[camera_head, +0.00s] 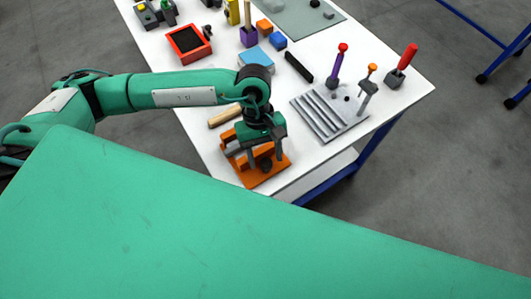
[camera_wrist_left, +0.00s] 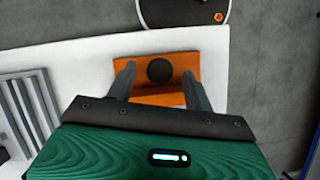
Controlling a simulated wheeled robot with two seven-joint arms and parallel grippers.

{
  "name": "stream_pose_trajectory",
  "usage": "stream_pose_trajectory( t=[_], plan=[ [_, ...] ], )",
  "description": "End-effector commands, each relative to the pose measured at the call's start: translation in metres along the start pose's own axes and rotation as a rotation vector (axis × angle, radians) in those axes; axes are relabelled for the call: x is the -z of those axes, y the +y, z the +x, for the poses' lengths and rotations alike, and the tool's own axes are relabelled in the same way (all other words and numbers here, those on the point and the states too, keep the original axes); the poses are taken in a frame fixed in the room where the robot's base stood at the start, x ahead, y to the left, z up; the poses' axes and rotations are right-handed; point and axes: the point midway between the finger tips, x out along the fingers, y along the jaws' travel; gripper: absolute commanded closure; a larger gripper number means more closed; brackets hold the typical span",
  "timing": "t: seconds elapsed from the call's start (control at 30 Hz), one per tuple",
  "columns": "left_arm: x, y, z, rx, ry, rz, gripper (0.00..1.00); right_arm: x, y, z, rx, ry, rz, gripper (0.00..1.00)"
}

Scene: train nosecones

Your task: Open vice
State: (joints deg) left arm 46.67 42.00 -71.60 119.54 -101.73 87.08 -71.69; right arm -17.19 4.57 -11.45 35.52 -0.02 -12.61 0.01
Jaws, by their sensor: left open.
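The orange vice (camera_head: 262,179) sits near the front corner of the white table, and it fills the middle of the left wrist view (camera_wrist_left: 140,45). Its round black knob (camera_wrist_left: 159,71) faces the wrist camera. My left gripper (camera_head: 265,158) points down over the vice. It also shows in the left wrist view (camera_wrist_left: 159,84), where its two grey fingers are open, one on each side of the knob, with gaps between. Whether a finger touches the vice cannot be told. The gripper hides part of the vice in the head view. My right gripper is not in view.
A wooden handle (camera_head: 225,115) lies just behind the vice. A grey grooved block (camera_head: 318,122) with upright tools stands to the right. A red tray (camera_head: 188,44) and several small blocks are further back. The table's front edge (camera_wrist_left: 236,60) is close to the vice.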

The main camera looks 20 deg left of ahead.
Motion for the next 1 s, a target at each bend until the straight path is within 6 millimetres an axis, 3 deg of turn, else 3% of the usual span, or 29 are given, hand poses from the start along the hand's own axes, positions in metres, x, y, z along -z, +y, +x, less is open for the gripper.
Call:
stream_pose_trajectory(
  t=[0.4,0.43,0.67,1.0],
  plan=[
    [0.000,0.000,0.011,-0.001,0.000,0.001,0.48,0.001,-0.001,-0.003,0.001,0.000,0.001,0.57],
    [0.000,0.000,0.011,-0.001,0.000,0.001,0.50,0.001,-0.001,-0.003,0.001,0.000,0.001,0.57],
    [0.000,0.000,0.011,-0.001,0.000,0.001,0.93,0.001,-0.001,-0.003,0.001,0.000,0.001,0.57],
    [0.001,0.000,0.014,-0.020,0.001,-0.041,0.92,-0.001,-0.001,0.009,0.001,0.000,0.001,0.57]
  ],
)
